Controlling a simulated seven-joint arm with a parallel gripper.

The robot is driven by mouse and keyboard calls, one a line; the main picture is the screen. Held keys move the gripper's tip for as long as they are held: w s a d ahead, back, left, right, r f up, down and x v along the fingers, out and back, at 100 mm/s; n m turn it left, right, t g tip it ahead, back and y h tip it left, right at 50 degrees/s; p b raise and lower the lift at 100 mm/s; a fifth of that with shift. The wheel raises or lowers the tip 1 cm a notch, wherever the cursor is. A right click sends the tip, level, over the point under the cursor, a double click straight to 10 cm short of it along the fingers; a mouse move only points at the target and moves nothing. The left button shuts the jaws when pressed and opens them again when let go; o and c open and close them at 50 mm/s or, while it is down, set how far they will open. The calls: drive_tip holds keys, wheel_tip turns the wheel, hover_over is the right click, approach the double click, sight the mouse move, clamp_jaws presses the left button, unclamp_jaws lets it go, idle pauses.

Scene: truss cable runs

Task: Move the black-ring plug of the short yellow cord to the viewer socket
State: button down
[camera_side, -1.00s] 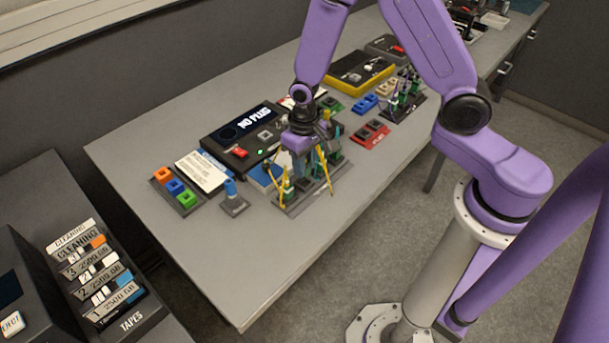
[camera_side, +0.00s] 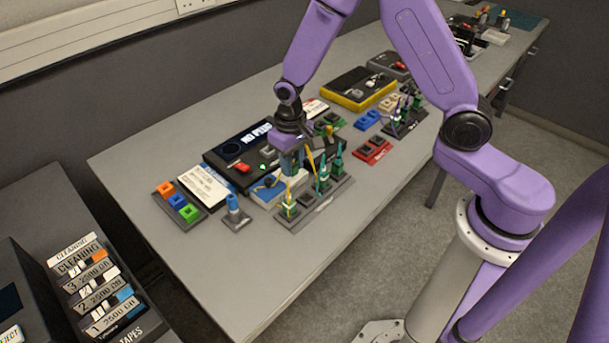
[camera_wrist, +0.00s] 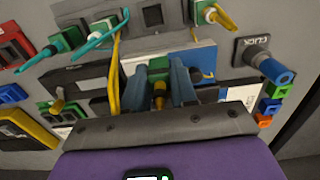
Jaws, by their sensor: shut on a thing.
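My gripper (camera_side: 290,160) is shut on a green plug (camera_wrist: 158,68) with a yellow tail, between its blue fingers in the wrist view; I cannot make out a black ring. The gripper is raised above the table between the plug rack (camera_side: 306,202) and the viewer, a black box with a "NO PLUG" screen (camera_side: 256,136). The viewer's grey socket (camera_side: 267,151) appears empty. A yellow cord (camera_wrist: 115,75) runs beside the fingers. Another green plug with yellow (camera_wrist: 214,14) stands in the rack, beside an empty socket (camera_wrist: 152,15).
Green plugs with teal cords (camera_side: 323,180) stand in the rack. A blue plug (camera_side: 233,208) stands on a separate grey block left of it. A blue-and-white card (camera_side: 280,188) lies before the viewer. Coloured sockets (camera_side: 178,201) are at the left. The front table is clear.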

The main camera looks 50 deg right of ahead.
drive_tip(key=w+d+r, duration=0.2)
drive_tip(key=w+r, duration=0.1)
drive_tip(key=w, duration=0.3)
drive_tip(key=w+d+r, duration=0.2)
drive_tip(key=w, duration=0.5)
drive_tip(key=shift+a+f, duration=0.2)
drive_tip(key=shift+f, duration=2.7)
drive_tip(key=shift+f, duration=0.8)
drive_tip(key=c, duration=0.8)
unclamp_jaws()
drive_tip(key=shift+r, duration=2.5)
drive_tip(key=shift+r, duration=0.1)
drive_tip(key=shift+r, duration=1.9)
